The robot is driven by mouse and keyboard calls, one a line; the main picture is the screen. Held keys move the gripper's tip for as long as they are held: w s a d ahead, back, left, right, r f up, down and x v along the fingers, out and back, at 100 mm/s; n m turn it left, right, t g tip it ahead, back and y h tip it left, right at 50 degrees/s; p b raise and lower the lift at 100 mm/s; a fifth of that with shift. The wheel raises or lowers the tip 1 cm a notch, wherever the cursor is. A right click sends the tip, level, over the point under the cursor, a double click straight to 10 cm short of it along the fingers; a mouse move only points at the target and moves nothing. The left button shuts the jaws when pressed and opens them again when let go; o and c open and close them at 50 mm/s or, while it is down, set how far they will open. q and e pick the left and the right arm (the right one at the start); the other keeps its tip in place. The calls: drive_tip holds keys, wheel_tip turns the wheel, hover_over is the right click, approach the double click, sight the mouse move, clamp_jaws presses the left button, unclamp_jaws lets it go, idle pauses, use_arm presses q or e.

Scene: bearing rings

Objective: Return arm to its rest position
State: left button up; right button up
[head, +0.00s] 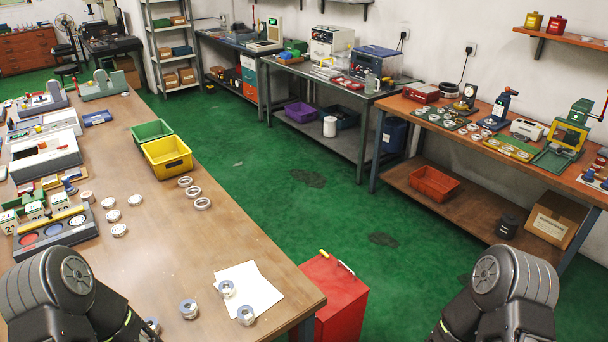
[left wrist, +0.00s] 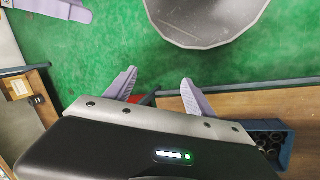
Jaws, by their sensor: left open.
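My left arm (head: 62,285) shows at the lower left of the head view, over the near table's left part. My right arm (head: 508,290) shows at the lower right, over the green floor. Neither gripper shows in the head view. In the left wrist view my left gripper (left wrist: 158,92) has its two pale fingers spread apart, with nothing between them. Bearing rings (head: 188,309) stand near the table's front edge, and two of them are on or at a white sheet (head: 262,291). Flatter rings (head: 202,203) lie farther back. My right gripper is out of view.
The near wooden table (head: 240,236) holds a yellow bin (head: 167,158), a green bin (head: 152,131) and a ring tray (head: 55,231). A red cabinet (head: 331,299) stands at its right corner. Open green floor (head: 300,190) separates it from the right workbench (head: 440,180).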

use_arm(q)
drive_tip(key=s+d+f+n, duration=0.1)
drive_tip(key=s+d+f, duration=0.15)
drive_tip(key=s, duration=0.45)
drive_tip(key=w+d+f+m+b, duration=0.1)
drive_tip(key=w+f+b, duration=0.3)
drive_tip(key=f+b, duration=0.4)
drive_tip(key=shift+d+t+b, duration=0.3)
drive_tip(key=shift+d+b, duration=0.4)
drive_tip(key=shift+b, duration=0.3)
